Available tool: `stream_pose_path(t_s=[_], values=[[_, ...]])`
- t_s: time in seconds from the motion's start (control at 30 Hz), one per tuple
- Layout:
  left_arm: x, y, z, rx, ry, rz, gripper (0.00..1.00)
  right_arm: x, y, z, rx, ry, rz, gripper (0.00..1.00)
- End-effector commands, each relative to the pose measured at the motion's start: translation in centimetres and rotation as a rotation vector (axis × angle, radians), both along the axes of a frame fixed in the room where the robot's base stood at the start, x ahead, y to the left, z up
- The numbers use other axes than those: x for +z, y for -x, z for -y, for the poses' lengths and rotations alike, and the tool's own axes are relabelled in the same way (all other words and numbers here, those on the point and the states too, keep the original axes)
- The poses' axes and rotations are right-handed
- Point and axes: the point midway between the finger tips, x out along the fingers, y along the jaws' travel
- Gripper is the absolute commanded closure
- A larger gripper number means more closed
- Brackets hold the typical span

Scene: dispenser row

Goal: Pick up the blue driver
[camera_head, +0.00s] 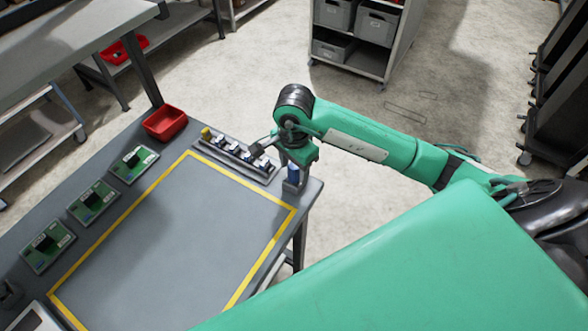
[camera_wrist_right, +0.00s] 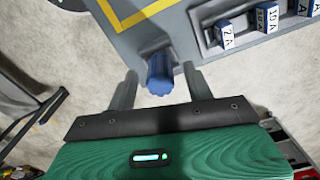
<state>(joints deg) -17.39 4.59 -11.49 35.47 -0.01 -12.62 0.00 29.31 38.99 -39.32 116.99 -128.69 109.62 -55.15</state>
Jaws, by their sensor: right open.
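The blue driver (camera_head: 293,171) stands in a grey holder (camera_head: 290,186) at the table's right corner. In the right wrist view its blue ribbed handle (camera_wrist_right: 160,76) points toward the camera, with the holder (camera_wrist_right: 153,48) behind it. My right gripper (camera_head: 296,157) is over the driver. In the wrist view its fingers (camera_wrist_right: 160,84) are open, one on each side of the handle, with a gap on both sides. The driver's shaft is hidden. My left gripper is not in view.
A dispenser row (camera_head: 236,158) of small labelled blue-and-white parts lies just left of the driver. A red bin (camera_head: 165,123) and several green boards (camera_head: 133,164) line the table's left side. The yellow-framed table area (camera_head: 180,240) is clear.

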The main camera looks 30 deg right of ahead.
Motion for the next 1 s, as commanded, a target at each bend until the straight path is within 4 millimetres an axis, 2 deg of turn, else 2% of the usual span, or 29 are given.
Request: stream_pose_path(t_s=[0.33,0.5,0.6,1.0], values=[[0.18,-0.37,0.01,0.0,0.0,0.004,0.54,-0.66,0.0,0.01,0.001,0.001,0.001,0.48],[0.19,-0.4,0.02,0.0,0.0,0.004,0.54,-0.65,0.0,0.02,0.0,0.001,0.001,0.81],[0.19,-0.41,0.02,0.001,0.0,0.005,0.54,-0.64,0.0,0.02,0.0,0.001,0.001,0.97],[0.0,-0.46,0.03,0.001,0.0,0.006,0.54,-0.05,-0.1,0.01,0.0,-0.001,0.004,0.97]])
